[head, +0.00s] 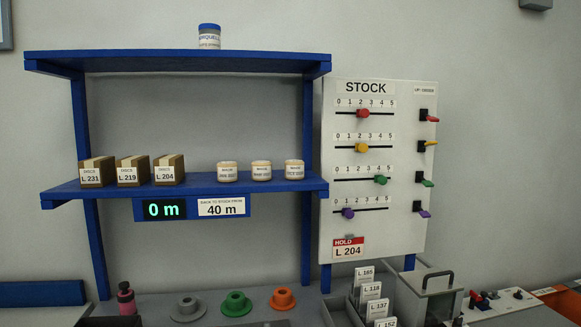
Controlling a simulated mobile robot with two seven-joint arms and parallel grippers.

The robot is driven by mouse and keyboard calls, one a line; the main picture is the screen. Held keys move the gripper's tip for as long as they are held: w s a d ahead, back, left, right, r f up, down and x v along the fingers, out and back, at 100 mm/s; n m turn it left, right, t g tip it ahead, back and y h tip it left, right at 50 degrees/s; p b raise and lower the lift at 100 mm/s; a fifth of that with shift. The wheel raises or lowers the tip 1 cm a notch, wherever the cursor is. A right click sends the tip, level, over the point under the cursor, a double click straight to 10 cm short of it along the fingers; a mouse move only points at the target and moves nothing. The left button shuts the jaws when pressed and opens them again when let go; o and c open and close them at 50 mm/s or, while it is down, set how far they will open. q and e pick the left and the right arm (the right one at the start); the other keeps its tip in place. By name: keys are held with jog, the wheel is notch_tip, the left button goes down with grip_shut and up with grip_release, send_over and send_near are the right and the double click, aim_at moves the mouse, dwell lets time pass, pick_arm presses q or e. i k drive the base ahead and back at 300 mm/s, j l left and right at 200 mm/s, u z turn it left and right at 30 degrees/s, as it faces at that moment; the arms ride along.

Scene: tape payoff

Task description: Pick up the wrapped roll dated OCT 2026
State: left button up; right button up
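Three small pale wrapped rolls stand in a row on the right half of the blue lower shelf (270,188). They are the left roll (228,171), the middle roll (261,170) and the right roll (294,169). Each has a printed label on its front with a date line. The dates are too small to read surely, so I cannot tell which one says OCT 2026. The rolls stand apart with narrow gaps. Neither of my grippers is in view.
A blue-lidded jar (209,36) sits on the upper shelf (180,62). The STOCK board (378,225) adjoins the shelf on the right. Below are a bottle (126,299) and spools (236,303).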

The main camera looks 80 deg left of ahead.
aim_at(293, 169)
jog(key=i+j+u, duration=0.1)
jog(key=u, duration=0.25)
jog(key=i+u, duration=0.2)
jog(key=u, duration=2.45)
